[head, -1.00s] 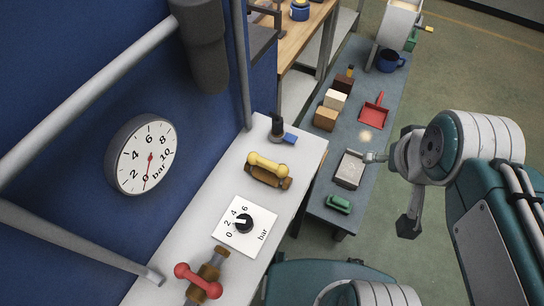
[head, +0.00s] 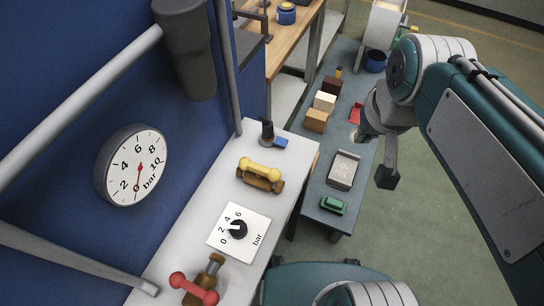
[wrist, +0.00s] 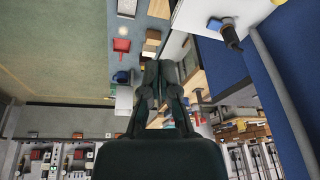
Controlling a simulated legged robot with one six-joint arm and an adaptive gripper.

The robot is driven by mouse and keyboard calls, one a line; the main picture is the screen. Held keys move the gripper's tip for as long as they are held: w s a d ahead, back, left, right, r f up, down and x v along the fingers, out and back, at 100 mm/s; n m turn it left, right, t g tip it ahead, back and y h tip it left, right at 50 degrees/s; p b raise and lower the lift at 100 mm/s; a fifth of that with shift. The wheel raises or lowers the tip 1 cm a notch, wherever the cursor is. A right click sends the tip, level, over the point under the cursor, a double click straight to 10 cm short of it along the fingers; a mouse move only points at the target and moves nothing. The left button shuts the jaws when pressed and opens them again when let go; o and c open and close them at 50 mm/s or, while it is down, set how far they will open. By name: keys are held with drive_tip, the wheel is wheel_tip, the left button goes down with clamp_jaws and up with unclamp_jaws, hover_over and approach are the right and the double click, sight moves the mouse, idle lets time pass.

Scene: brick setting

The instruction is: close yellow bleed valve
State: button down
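The yellow bleed valve (head: 261,171) has a yellow handle on a brass body and sits on the white bench top in the head view. Its handle lies roughly along the length of the body. My gripper (head: 360,131) is to the right of it, over the grey-blue low table and well apart from the valve. In the wrist view my gripper (wrist: 160,66) has its two dark fingers close together at the tips, with nothing seen between them. The yellow valve does not show in the wrist view.
A red-handled valve (head: 193,287), a dial knob (head: 238,229) and a blue-handled valve (head: 272,138) share the white bench (head: 207,202). A pressure gauge (head: 133,165) on the blue wall reads near 0. Blocks, a grey box (head: 343,170) and a green item (head: 332,205) are on the low table.

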sight(259, 169)
drive_tip(key=w+a+f+g, duration=0.3)
drive_tip(key=w+a, duration=0.3)
drive_tip(key=a, duration=0.2)
drive_tip(key=w+a+f+g+h, duration=0.1)
drive_tip(key=w+a+f+g, duration=0.2)
drive_tip(key=a, duration=0.5)
drive_tip(key=w+g, duration=0.1)
drive_tip(key=w, duration=0.1)
drive_tip(key=shift+w+f+n+g, duration=0.15)
drive_tip(key=shift+w+n+g, duration=0.15)
drive_tip(key=shift+w+g, duration=0.1)
drive_tip(key=shift+s+a, duration=0.1)
drive_tip(key=x, duration=0.9)
drive_tip(key=shift+s+f, duration=0.1)
drive_tip(key=shift+f, duration=0.25)
drive_tip(key=shift+s+f, duration=0.15)
drive_tip(key=shift+s, duration=1.9)
drive_tip(key=shift+w, duration=0.1)
drive_tip(key=shift+s, duration=0.2)
